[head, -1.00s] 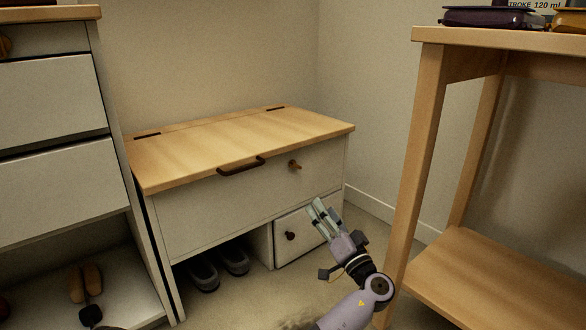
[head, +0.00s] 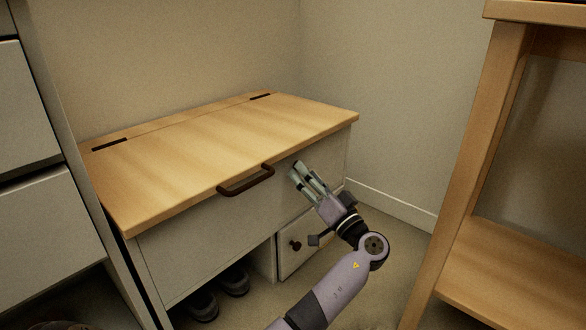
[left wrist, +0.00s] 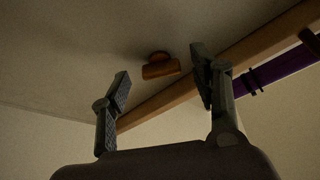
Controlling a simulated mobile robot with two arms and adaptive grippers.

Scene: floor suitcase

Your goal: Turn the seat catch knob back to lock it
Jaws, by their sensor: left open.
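The seat catch knob (left wrist: 160,68) is a small orange-brown knob with a bar-shaped grip on the bench's pale front panel. In the left wrist view it lies ahead of my fingers, between them, with its bar nearly level and slightly tilted. My left gripper (left wrist: 162,88) is open and empty, apart from the knob. In the head view my left gripper (head: 298,171) is in front of the panel, just below the lid, and hides the knob. The wooden seat lid (head: 225,140) is down. My right gripper is not in view.
A dark handle (head: 246,180) is on the front edge of the lid, left of my gripper. Below are a small drawer with a dark knob (head: 295,245) and shoes (head: 233,281). A wooden table (head: 500,130) stands at right, white drawers (head: 45,235) at left.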

